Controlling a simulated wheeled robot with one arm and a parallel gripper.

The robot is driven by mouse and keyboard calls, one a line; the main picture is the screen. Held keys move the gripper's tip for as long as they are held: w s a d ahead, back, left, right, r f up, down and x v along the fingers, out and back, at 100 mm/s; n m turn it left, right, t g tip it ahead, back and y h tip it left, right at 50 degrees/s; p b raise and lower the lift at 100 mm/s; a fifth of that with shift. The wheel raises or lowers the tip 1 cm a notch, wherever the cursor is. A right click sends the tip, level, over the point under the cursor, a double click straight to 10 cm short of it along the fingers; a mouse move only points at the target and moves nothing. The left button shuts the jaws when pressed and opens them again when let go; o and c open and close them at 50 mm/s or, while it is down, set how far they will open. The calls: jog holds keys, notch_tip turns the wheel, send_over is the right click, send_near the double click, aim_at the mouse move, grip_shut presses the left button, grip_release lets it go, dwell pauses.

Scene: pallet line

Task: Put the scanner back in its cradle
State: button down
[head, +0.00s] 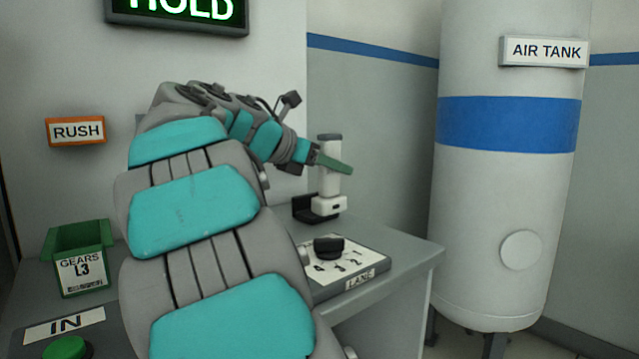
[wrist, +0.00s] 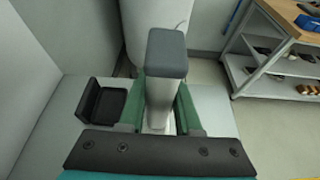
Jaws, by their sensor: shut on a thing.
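The scanner (head: 329,180) is white with a grey top and stands upright in my gripper. It also shows in the wrist view (wrist: 166,55), between the two green fingers. My gripper (head: 333,163) is shut on its upright handle; the wrist view shows a finger on each side (wrist: 161,88). The black cradle (head: 303,209) is on the grey bench, just left of and partly behind the scanner's foot. In the wrist view the cradle (wrist: 88,99) is empty, left of my gripper. I cannot tell whether the scanner's foot touches the bench.
A lane selector panel (head: 372,264) with a black knob (head: 328,247) lies in front of the scanner. A green gears bin (head: 84,273) and a green button (head: 65,347) are at left. The air tank (head: 505,190) stands beyond the bench's right edge. Shelving (wrist: 270,60) shows at right.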

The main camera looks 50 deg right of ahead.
jog(key=shift+w+d+f+p, duration=0.1)
jog(key=shift+w+d+f, duration=0.8)
jog(key=shift+w, duration=0.6)
jog(key=shift+w+d+f+p, duration=0.1)
jog(key=shift+w+d+f, duration=0.5)
jog(key=shift+w+d, duration=0.7)
jog(key=shift+w+d+f+p, duration=0.1)
jog(key=shift+w+d+f, duration=0.65)
jog(key=shift+w, duration=0.95)
jog(key=c, duration=0.6)
grip_release()
jog(key=shift+f, duration=0.1)
jog(key=v, duration=1.2)
